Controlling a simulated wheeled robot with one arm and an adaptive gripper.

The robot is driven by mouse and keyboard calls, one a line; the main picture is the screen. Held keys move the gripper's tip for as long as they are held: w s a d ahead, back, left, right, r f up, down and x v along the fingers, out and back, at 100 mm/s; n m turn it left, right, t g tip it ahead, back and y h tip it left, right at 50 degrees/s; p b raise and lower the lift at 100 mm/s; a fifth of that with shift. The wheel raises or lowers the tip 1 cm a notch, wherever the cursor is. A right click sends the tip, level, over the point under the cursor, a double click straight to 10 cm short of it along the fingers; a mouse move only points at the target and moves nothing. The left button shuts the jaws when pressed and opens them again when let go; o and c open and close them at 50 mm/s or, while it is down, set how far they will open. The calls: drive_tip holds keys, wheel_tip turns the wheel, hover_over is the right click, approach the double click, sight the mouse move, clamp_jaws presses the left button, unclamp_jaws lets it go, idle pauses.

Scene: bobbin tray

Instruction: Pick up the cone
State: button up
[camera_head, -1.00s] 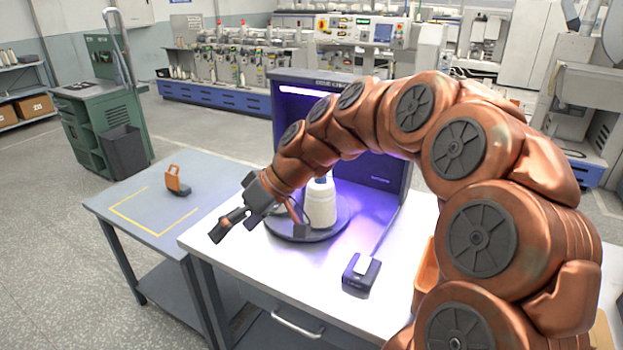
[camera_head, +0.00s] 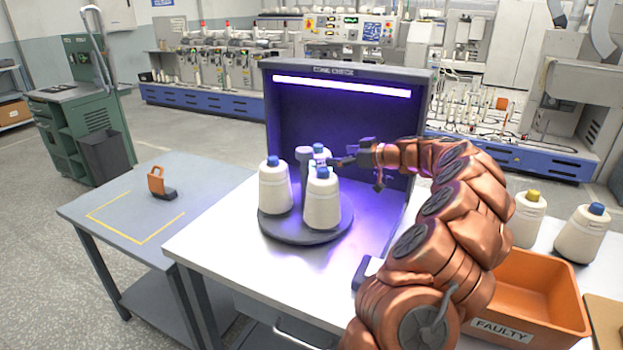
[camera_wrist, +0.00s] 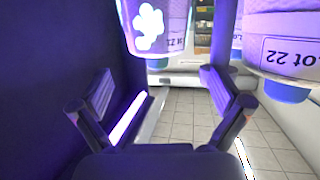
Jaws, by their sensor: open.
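Three white cones with blue tips stand upright on a dark round turntable (camera_head: 275,228) in the check booth: a left cone (camera_head: 274,190), a front cone (camera_head: 322,204) and a back cone (camera_head: 319,152), mostly hidden behind the front one. My gripper (camera_head: 342,161) is open beside the back cone, at its right in the head view. In the wrist view, which looks upside down, a cone with bright white blotches (camera_wrist: 150,25) is ahead between the open fingers (camera_wrist: 155,76), apparently not touched. Another cone, labelled "Lot 22" (camera_wrist: 283,45), is at the right.
A grey post (camera_head: 304,165) rises among the cones. The booth (camera_head: 348,70) walls in the back and right. An orange "FAULTY" bin (camera_head: 530,297), a yellow-tipped cone (camera_head: 526,222) and another blue-tipped cone (camera_head: 582,236) are at the right. The blue-grey side table (camera_head: 120,215) is mostly clear.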

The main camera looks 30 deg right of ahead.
sight(318, 157)
drive_tip(key=shift+f+p+x, duration=0.15)
drive_tip(key=shift+p+x, duration=0.05)
drive_tip(key=shift+x, duration=0.95)
drive_tip(key=shift+f+p+x, duration=0.15)
drive_tip(key=shift+x, duration=1)
drive_tip(key=shift+d+p+x, duration=0.15)
drive_tip(key=shift+p+x, duration=0.3)
drive_tip(key=shift+x, duration=0.6)
drive_tip(key=shift+d+p+x, duration=0.2)
drive_tip(key=shift+p+x, duration=0.2)
drive_tip(key=shift+x, duration=0.65)
drive_tip(key=shift+w, duration=0.1)
drive_tip(key=shift+c, duration=0.2)
drive_tip(key=c, duration=1.6)
drive_tip(key=shift+o, duration=0.2)
